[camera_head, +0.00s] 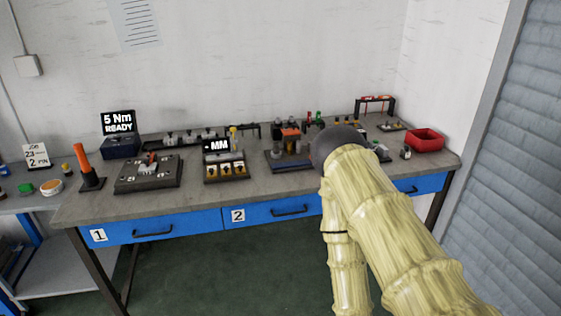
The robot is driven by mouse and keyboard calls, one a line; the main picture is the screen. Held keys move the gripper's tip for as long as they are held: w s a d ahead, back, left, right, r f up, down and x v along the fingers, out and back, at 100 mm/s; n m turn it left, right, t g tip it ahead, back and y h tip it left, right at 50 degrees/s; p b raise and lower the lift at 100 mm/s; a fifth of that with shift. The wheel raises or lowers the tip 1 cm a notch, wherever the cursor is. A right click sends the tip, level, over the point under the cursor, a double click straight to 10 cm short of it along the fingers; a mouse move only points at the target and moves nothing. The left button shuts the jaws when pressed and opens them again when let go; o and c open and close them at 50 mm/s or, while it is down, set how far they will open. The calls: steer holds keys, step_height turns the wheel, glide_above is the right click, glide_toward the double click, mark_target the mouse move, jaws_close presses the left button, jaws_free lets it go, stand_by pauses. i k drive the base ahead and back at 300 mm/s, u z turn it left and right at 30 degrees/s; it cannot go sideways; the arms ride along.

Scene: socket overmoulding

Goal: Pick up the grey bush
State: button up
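I cannot pick out the grey bush for certain; the parts on the workbench (283,188) are small in this view. A small grey and dark piece (405,153) stands near the bench's right front edge, but I cannot tell whether it is the bush. My pale yellow arm reaches up from the lower right, and its dark rounded end covers part of the bench. My gripper does not show; the arm hides the area beyond it.
A red bin (425,138) stands at the right end. A dark fixture block (148,174), an MM display unit (216,146), an orange-topped press (290,134) and a 5 Nm box (120,147) stand along the bench. Bare bench shows along the front edge.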

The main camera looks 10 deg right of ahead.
mark_target(276, 148)
steer(key=k, duration=0.8)
steer(key=u, duration=0.85)
steer(key=i, duration=0.9)
steer(key=u, duration=0.35)
steer(key=i, duration=0.85)
steer(key=z, duration=1.05)
steer(key=i, duration=0.65)
steer(key=z, duration=0.75)
